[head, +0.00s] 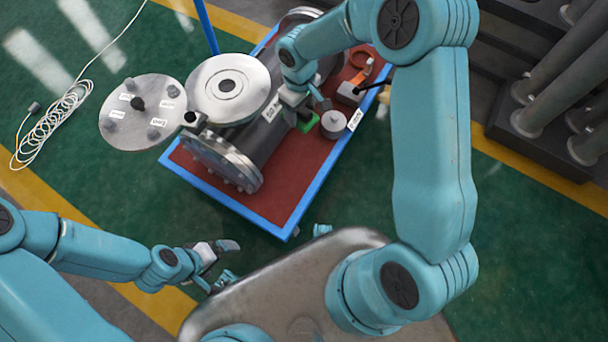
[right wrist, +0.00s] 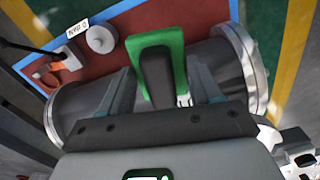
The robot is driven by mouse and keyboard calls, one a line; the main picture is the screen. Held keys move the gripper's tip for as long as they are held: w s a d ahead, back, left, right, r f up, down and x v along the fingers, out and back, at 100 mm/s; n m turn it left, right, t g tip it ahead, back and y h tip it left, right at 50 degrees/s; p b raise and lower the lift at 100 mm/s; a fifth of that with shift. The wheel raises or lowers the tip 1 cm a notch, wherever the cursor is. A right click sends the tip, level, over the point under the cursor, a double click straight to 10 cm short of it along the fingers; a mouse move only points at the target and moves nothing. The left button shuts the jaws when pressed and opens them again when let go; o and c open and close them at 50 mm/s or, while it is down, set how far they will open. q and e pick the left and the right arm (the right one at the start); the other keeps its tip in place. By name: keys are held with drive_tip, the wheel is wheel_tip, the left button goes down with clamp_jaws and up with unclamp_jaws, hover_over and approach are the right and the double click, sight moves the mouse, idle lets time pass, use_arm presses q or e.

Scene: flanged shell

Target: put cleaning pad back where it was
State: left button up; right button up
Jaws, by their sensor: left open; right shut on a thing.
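The cleaning pad, a green block with a dark handle, shows in the right wrist view (right wrist: 174,40) and partly in the head view (head: 310,124). My right gripper (head: 306,106) is shut on its dark handle, with a finger on each side in the right wrist view (right wrist: 163,90). The pad is beside the grey shell (head: 262,143), over the red tray surface (head: 278,196); I cannot tell whether it touches the tray. My left gripper (head: 228,263) is open and empty, in front of the tray.
A round grey knobbed part (head: 333,124) and a small label (head: 355,119) are close to the pad. An orange-and-dark tool (head: 352,88) lies further back. A round cover with knobs (head: 125,122) is left of the shell. The tray's front red area is bare.

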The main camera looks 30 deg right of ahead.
drive_tip(key=f+b, duration=0.3)
drive_tip(key=f, duration=0.6)
drive_tip(key=d+f+n+b, duration=0.1)
drive_tip(key=f+b, duration=0.2)
drive_tip(key=f, duration=0.7)
drive_tip(key=f+n+b, duration=0.1)
drive_tip(key=f+b, duration=0.2)
drive_tip(key=f, duration=0.6)
drive_tip(key=shift+w+d+f+b, duration=0.1)
drive_tip(key=shift+d+f+b, duration=0.1)
drive_tip(key=shift+b, duration=0.15)
wheel_tip(320, 180, down, 5)
drive_tip(key=shift+r+b, duration=0.2)
drive_tip(key=shift+b, duration=0.55)
use_arm(q)
wheel_tip(320, 180, down, 13)
drive_tip(key=shift+w+a+f, duration=0.2)
drive_tip(key=shift+w+a, duration=0.05)
drive_tip(key=shift+a, duration=0.05)
use_arm(e)
drive_tip(key=shift+r, duration=0.15)
use_arm(q)
drive_tip(key=shift+f, duration=0.1)
use_arm(e)
drive_tip(key=shift+f, duration=0.3)
drive_tip(key=o, duration=1)
drive_tip(key=shift+r, duration=0.15)
drive_tip(key=shift+r, duration=0.1)
